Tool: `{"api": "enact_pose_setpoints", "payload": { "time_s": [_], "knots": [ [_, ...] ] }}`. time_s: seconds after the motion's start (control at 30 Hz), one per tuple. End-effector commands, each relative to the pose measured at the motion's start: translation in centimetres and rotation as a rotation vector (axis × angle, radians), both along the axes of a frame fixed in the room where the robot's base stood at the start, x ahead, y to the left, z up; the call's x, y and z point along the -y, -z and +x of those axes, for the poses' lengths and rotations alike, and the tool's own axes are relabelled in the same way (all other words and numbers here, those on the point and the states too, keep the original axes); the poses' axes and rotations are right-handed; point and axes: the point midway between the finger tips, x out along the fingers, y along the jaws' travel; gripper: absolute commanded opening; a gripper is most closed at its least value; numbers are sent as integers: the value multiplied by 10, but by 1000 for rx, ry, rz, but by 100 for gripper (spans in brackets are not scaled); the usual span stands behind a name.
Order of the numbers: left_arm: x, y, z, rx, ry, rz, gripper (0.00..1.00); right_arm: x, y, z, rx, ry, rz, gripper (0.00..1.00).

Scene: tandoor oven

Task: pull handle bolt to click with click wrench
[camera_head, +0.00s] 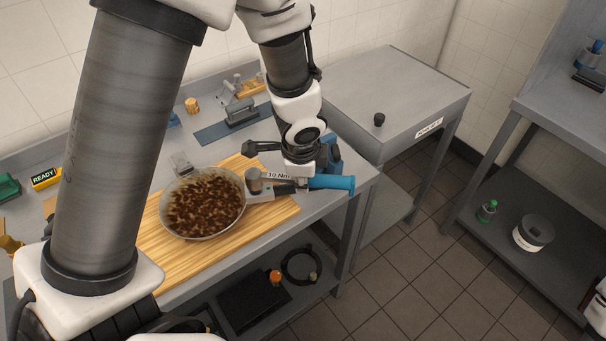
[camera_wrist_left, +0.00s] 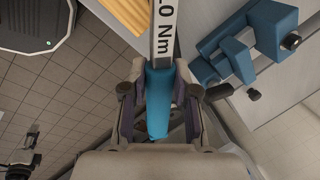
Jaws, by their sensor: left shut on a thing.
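The click wrench has a blue handle (camera_head: 332,183) and a shaft marked "10 Nm". My left gripper (camera_head: 303,182) is shut on it. In the left wrist view the blue handle (camera_wrist_left: 158,100) lies between the two fingers, and the marked shaft (camera_wrist_left: 164,32) runs out past them. The wrench's far end is by a grey-brown cylindrical piece (camera_head: 253,180) above a metal bracket (camera_head: 261,196) at the right edge of a round pan (camera_head: 203,236) of dark brown pieces. The bolt itself cannot be made out, nor whether the wrench sits on it.
The pan rests on a wooden board (camera_head: 180,258) on the grey workbench. A blue vise-like fixture (camera_head: 332,154) stands close behind my left gripper and also shows in the left wrist view (camera_wrist_left: 250,45). A blue mat (camera_head: 212,132) with a tool lies behind. A grey cabinet (camera_head: 400,90) stands right.

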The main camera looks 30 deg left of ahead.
Motion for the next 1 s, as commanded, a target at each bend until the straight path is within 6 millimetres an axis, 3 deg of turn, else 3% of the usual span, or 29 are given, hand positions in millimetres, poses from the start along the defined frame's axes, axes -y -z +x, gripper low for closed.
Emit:
{"api": "enact_pose_setpoints", "payload": {
  "time_s": [0.03,0.23,0.27,0.3,0.33,0.53,0.83,1.0],
  "knots": [
    [0,-7,0,0,0,0,0,0,-7,0,0,0,0,40],
    [0,-4,0,0,-1,0,0,0,-4,0,0,0,0,40],
    [0,-4,0,0,-1,0,22,0,-4,0,0,0,0,40],
    [0,-4,0,0,-2,0,7,0,-4,0,0,0,0,40],
    [0,-4,0,0,-2,0,0,0,-4,0,0,0,0,40],
    [0,-7,0,0,-2,0,0,0,-7,0,0,0,0,40],
    [0,-50,0,0,-2,0,0,0,-50,0,0,0,0,40],
    [0,-56,0,0,-2,0,0,0,-56,0,0,0,0,40]
  ]
}}
